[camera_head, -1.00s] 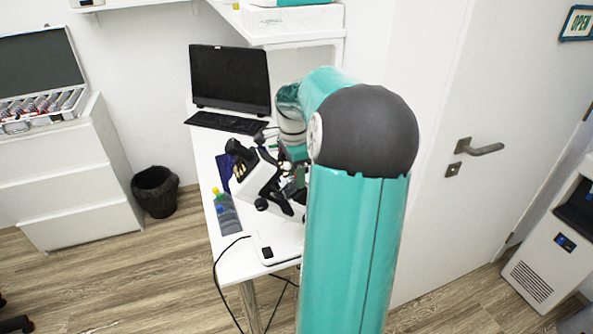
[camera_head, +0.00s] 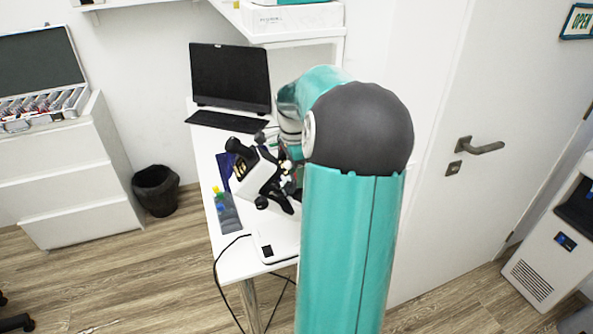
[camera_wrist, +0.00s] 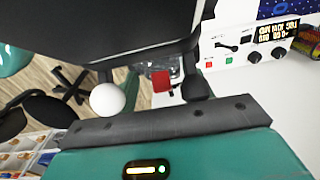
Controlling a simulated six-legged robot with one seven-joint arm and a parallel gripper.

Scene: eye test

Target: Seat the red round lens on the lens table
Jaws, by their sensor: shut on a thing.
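The white and black lens instrument (camera_head: 258,178) stands on the white desk (camera_head: 204,162), tilted, with dark round knobs. My arm reaches down behind its right side, and my gripper is mostly hidden there in the head view. In the wrist view a small red piece, seemingly the red lens (camera_wrist: 162,81), shows in the gap below a large dark housing. My gripper (camera_wrist: 160,88) is shut on it, though the fingertips are hard to make out. A white ball (camera_wrist: 107,99) and a dark knob (camera_wrist: 196,88) flank it. I cannot make out the lens table or any seating contact.
A laptop (camera_head: 230,78) stands at the back of the desk. Small bottles (camera_head: 222,205) stand left of the instrument, and a white flat device (camera_head: 275,245) lies in front. A lens case (camera_head: 45,105) sits on the left cabinet. A bin (camera_head: 156,190) stands between.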

